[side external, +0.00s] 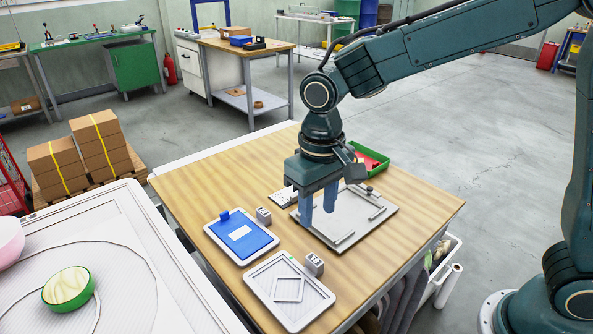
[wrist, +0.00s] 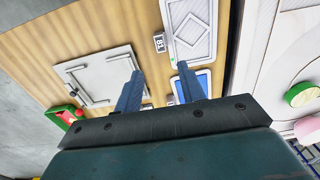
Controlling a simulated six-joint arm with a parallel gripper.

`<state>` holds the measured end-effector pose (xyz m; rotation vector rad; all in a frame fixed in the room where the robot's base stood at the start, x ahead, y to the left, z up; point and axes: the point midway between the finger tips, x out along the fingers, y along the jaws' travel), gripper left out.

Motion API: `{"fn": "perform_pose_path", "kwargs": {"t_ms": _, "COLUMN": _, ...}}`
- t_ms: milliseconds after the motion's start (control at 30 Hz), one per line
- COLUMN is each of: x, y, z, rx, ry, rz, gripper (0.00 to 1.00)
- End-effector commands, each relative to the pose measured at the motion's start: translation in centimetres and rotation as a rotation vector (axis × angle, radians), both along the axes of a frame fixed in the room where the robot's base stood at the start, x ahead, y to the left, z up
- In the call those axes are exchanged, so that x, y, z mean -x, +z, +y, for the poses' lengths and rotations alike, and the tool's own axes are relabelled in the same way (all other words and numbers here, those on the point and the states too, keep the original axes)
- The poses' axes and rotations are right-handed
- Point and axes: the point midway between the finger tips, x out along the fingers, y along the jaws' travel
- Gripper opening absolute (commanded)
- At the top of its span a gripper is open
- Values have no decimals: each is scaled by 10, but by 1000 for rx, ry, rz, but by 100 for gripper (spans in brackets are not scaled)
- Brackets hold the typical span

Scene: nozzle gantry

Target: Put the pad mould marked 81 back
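My gripper (side external: 318,208) points down above the grey plate fixture (side external: 350,222), its two blue fingers apart with nothing seen between them. In the wrist view my gripper (wrist: 160,92) also shows spread fingers. A small block (wrist: 158,43), whose number seems to read 81, stands beside a white tray (wrist: 192,60). That tray (side external: 258,285) shows only a raised square outline in the side view. No mould marked 81 can be made out; a pale square panel (wrist: 95,78) lies on the fixture.
Grey blocks stand beside the trays (side external: 263,215) (side external: 314,263). A green bin (side external: 374,168) with red contents is behind the fixture. A white-topped surface (side external: 130,250) with a green round container (side external: 68,288) adjoins at left. The wooden tabletop (side external: 225,175) is clear at back left.

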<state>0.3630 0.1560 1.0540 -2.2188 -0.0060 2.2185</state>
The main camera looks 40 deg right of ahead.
Motion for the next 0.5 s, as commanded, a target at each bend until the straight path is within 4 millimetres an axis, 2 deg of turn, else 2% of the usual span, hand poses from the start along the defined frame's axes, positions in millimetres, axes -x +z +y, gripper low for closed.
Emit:
{"fn": "perform_pose_path", "kwargs": {"t_ms": 333, "x": 0, "y": 0, "z": 0, "rx": 0, "ry": 0, "rz": -1, "gripper": 40}}
{"fn": "perform_pose_path", "kwargs": {"t_ms": 500, "x": 4, "y": 7, "z": -7, "rx": -6, "ry": 0, "rz": -15, "gripper": 40}}
